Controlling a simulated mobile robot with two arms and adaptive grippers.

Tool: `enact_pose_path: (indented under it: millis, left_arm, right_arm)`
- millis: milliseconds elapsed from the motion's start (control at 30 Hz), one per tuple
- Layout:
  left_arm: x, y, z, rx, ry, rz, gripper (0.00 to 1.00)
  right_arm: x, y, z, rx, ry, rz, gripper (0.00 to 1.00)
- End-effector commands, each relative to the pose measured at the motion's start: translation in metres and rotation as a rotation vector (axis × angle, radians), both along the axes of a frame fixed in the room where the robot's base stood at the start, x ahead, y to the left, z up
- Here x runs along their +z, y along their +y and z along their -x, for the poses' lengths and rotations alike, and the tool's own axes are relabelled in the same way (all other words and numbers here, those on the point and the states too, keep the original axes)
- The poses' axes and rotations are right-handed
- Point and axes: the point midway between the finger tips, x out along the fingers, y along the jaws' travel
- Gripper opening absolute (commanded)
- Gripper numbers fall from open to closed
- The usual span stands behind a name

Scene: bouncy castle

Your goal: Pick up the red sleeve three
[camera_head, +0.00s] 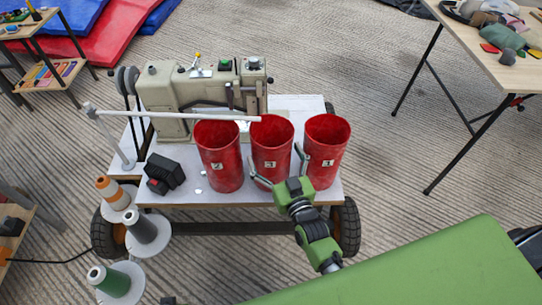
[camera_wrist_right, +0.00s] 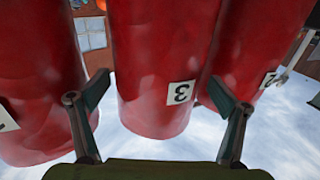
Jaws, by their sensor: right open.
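Three red sleeves stand upright in a row on the white cart top. Sleeve three (camera_head: 271,148) is in the middle, with a white label reading 3. The sleeve labelled 2 (camera_head: 219,150) is to its left and the sleeve labelled 1 (camera_head: 325,150) to its right. My right gripper (camera_head: 277,166) is open at the front of sleeve three, one finger on each side of its lower part. In the right wrist view, sleeve three (camera_wrist_right: 160,60) is centred between the open fingers (camera_wrist_right: 158,84). I cannot tell if they touch it. My left gripper is not in view.
A beige sewing machine (camera_head: 200,90) stands behind the sleeves, with a white bar (camera_head: 180,115) in front of it. A black box (camera_head: 164,174) and thread spools (camera_head: 147,230) are at the left. A table (camera_head: 500,65) stands at the upper right.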

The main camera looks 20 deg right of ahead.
Motion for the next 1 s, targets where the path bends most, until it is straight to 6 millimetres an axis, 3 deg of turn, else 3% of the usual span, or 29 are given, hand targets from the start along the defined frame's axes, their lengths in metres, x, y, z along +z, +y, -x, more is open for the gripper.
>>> enact_pose_path:
  millis: [200,500,533,700,1000]
  left_arm:
    - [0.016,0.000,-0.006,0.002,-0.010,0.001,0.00]
    - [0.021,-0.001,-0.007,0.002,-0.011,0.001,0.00]
    - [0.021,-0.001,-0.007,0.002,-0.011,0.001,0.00]
    - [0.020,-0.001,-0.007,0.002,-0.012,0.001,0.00]
    - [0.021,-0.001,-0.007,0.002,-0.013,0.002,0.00]
  right_arm:
    - [0.003,0.000,-0.033,-0.001,-0.002,-0.001,0.91]
    - [0.003,0.000,-0.039,-0.001,0.000,0.000,0.91]
    - [0.003,0.000,-0.038,-0.001,0.000,0.000,0.89]
    - [0.003,0.000,-0.038,-0.001,0.000,0.000,0.48]
    - [0.005,0.000,-0.038,-0.001,-0.001,0.000,0.47]
